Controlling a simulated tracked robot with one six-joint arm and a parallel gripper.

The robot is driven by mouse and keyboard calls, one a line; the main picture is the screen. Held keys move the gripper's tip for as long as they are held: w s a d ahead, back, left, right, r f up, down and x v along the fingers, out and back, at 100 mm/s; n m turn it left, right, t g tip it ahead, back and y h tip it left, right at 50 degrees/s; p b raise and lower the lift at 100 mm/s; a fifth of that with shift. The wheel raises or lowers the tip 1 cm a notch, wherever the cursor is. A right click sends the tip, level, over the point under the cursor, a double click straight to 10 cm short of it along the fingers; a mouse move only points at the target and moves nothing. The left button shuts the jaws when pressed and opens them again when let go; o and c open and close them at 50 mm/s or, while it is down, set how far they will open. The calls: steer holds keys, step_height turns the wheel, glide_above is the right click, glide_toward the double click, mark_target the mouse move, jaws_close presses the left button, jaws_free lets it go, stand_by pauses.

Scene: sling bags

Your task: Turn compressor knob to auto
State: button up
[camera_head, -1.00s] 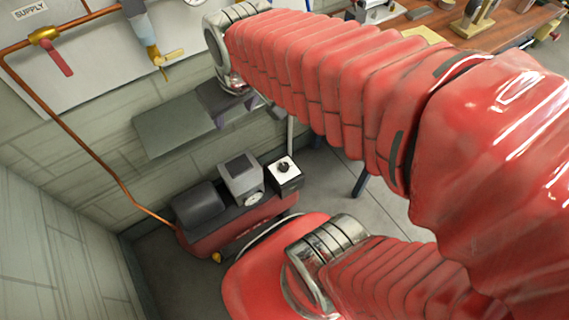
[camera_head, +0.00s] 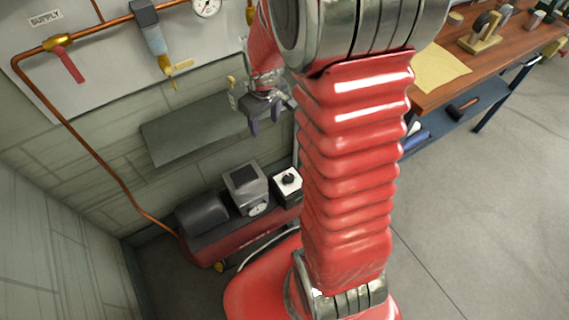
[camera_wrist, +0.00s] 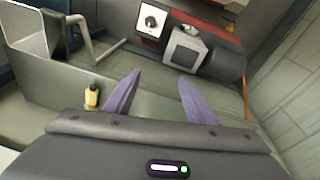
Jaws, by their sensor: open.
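The red compressor (camera_head: 225,238) stands on the floor by the wall, with a dark motor and a grey box on top. At its right end, the black compressor knob (camera_head: 288,179) sits on a white plate on a dark switch box. In the wrist view the knob (camera_wrist: 151,21) shows near the top, left of centre; its setting labels are too small to read. My gripper (camera_head: 264,127) is open and empty, above and to the left of the knob. Its purple-grey fingers (camera_wrist: 158,90) point toward the compressor area, apart from the knob.
A grey shelf (camera_head: 190,128) juts from the wall beside my gripper. A copper pipe (camera_head: 95,152) runs down the left wall to the compressor. A wooden workbench (camera_head: 462,60) stands at the upper right. The floor (camera_head: 470,220) at the right is clear.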

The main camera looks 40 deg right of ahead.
steer(key=d+f, duration=0.4)
steer(key=f, duration=0.5)
steer(key=n+g, duration=0.1)
steer(key=g, duration=0.1)
glide_above(289, 177)
step_height(289, 177, down, 13)
steer(key=shift+d+f+y, duration=0.1)
steer(key=shift+f+y, duration=0.05)
steer(key=shift+y, duration=0.15)
steer(key=shift+f, duration=6.9)
